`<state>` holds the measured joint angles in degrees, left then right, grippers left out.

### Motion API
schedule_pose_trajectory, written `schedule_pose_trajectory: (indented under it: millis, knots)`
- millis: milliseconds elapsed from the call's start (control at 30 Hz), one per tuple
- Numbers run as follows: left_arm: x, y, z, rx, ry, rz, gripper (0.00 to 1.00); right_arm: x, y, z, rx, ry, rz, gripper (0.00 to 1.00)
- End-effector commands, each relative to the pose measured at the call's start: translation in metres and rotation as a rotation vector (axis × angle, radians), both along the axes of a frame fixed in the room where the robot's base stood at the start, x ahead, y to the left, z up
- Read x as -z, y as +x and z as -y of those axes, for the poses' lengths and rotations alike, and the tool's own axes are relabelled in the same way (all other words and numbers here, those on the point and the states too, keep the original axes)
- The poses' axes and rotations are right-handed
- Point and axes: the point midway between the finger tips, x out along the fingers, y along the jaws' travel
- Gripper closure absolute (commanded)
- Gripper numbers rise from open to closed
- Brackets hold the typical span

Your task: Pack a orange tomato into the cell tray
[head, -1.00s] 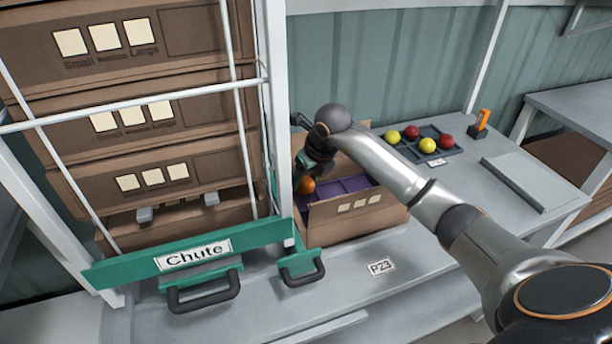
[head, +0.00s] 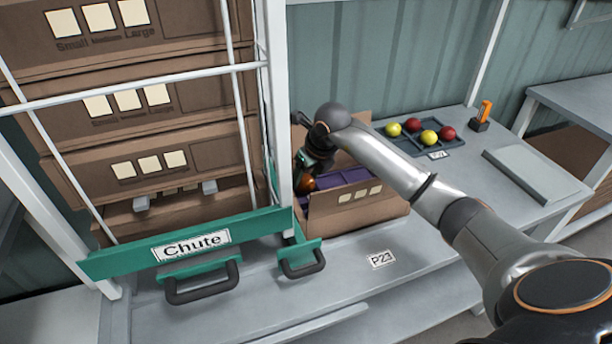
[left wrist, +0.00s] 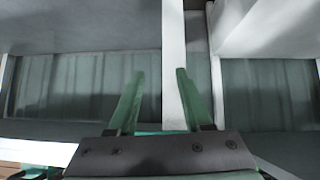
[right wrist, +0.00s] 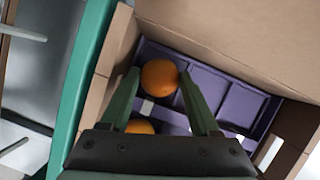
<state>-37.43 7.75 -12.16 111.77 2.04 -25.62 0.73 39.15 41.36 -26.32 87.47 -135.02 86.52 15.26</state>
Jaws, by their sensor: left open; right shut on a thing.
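My right gripper (right wrist: 158,82) is shut on an orange tomato (right wrist: 160,77), low inside a cardboard box, at the purple cell tray (right wrist: 232,88). I cannot tell whether this tomato touches the tray floor. A second orange tomato (right wrist: 140,127) shows lower in the right wrist view, partly hidden by the gripper. In the head view an orange tomato (head: 307,184) shows at the fingers of the right gripper (head: 311,170), beside the purple tray (head: 345,176). My left gripper (left wrist: 154,98) is open and empty, away from the box.
The cardboard box (head: 355,214) stands on the grey bench, close to the white post and green Chute bar (head: 185,247). A dark tray (head: 437,153) with red and yellow tomatoes lies to the right. A grey panel (head: 524,175) lies further right. Bench near the P23 label is clear.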

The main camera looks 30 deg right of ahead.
Motion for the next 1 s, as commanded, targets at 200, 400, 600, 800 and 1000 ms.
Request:
schedule_pose_trajectory:
  millis: [200, 400, 600, 800, 1000]
  knots:
    - [0.0026, -0.0042, -0.0007, 0.000, 0.001, -0.009, 0.50, 0.0000, 0.0000, -0.0003, 0.000, 0.001, 0.000, 0.17]
    - [0.0036, -0.0061, -0.0009, 0.000, 0.002, -0.013, 0.50, 0.0001, 0.0000, -0.0006, 0.000, 0.001, 0.000, 0.02]
    - [0.0037, -0.0060, -0.0010, -0.001, 0.002, -0.012, 0.50, 0.0004, -0.0002, -0.0007, -0.001, 0.002, -0.001, 0.14]
    - [0.0036, -0.0057, -0.0011, -0.001, 0.002, -0.012, 0.50, 0.0003, -0.0001, -0.0006, 0.000, 0.001, -0.001, 0.22]
    - [0.0027, -0.0038, -0.0010, -0.001, 0.002, -0.008, 0.50, 0.0001, -0.0001, -0.0005, 0.000, 0.001, 0.000, 0.22]
